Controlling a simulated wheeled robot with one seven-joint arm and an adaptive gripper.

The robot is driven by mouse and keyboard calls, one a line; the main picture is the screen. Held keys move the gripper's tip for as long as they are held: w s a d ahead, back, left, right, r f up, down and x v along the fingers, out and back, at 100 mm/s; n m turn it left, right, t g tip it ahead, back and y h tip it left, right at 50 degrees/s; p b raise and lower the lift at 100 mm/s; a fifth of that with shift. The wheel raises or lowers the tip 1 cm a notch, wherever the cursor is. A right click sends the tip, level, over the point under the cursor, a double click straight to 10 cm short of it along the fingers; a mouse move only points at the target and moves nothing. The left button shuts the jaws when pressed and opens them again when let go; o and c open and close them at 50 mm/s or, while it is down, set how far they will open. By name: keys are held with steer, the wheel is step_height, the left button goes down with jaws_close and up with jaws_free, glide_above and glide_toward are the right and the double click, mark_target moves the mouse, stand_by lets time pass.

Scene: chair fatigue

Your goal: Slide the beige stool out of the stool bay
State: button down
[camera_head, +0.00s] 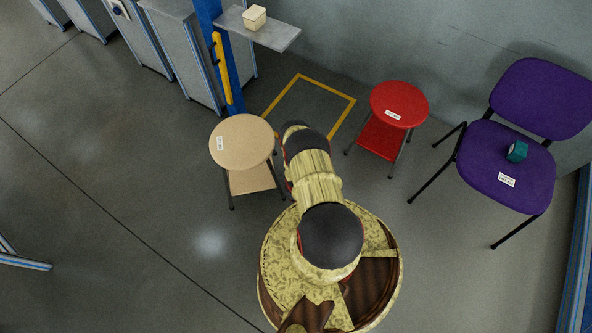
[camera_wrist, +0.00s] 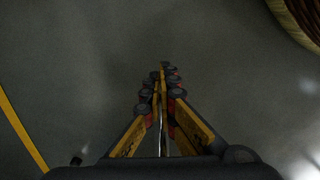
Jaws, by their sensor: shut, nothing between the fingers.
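The beige stool (camera_head: 241,142) has a round seat with a small white label, a lower shelf and dark legs. It stands upright left of my arm in the head view. A yellow outline (camera_head: 326,87) is painted on the floor behind it and to its right. The stool's seat overlaps the outline's near left side in the picture, and most of the outlined floor looks empty. My gripper (camera_wrist: 165,72) is shut and empty above bare floor in the wrist view. In the head view my arm hides the gripper, so its exact gap to the stool cannot be told.
A red stool (camera_head: 399,104) stands right of the outline. A purple chair (camera_head: 510,165) with a teal block (camera_head: 517,151) on its seat is farther right. A blue post (camera_head: 222,60) and a grey shelf (camera_head: 270,33) with a cream box rise behind the beige stool.

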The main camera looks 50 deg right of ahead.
step_height(320, 180, up, 10)
steer(key=p, duration=0.6)
steer(key=shift+s, duration=0.25)
